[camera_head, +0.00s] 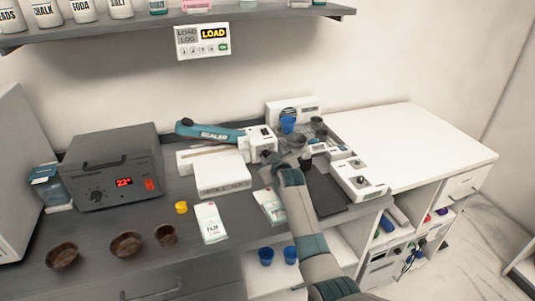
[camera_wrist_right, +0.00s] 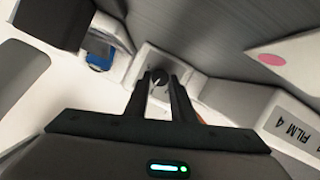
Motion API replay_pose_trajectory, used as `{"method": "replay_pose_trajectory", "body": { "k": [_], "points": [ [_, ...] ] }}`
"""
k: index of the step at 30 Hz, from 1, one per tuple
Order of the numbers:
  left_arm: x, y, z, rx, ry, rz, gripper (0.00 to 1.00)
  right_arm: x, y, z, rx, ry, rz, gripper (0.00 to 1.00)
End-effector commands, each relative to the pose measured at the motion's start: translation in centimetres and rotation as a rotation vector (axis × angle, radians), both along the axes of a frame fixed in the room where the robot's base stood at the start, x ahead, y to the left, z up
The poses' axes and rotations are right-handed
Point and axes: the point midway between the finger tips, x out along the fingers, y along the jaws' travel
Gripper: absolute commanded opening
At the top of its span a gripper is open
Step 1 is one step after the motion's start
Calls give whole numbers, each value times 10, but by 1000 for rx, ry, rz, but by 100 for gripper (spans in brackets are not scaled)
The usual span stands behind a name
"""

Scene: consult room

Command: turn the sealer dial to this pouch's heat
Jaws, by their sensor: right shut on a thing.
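The sealer has a teal arm marked SEALER (camera_head: 213,132) and a white body with a control box (camera_head: 259,136) at its right end. My right gripper (camera_head: 272,160) is at the lower front of that box. In the right wrist view my gripper's two dark fingers (camera_wrist_right: 160,82) close on a small dark dial (camera_wrist_right: 159,77) set in a white face. The dial's marks and setting are too small to read. A white pouch (camera_head: 210,224) with small print lies on the counter; another pouch (camera_head: 270,207) lies partly behind my right arm. My left gripper is not in view.
A low white box (camera_head: 222,176) stands before the sealer. In the wrist view a white surface reads FILM 4 (camera_wrist_right: 294,116). A grey oven (camera_head: 110,168) showing 22° stands left. Brown bowls (camera_head: 62,257) and blue cups (camera_head: 266,256) are in front. The white counter (camera_head: 415,150) is clear.

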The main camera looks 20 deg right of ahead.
Motion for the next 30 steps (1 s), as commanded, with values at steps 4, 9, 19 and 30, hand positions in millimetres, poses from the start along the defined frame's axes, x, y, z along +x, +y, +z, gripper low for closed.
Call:
{"method": "replay_pose_trajectory", "body": {
  "k": [4,9,19,30],
  "points": [
    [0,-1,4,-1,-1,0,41,0,-2,-1,137,8,0,0],
    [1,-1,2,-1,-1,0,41,0,-4,-2,299,13,0,0],
    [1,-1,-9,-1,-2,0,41,0,-6,-4,552,20,0,0],
    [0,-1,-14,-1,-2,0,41,0,-6,-2,660,23,1,0]
  ]
}}
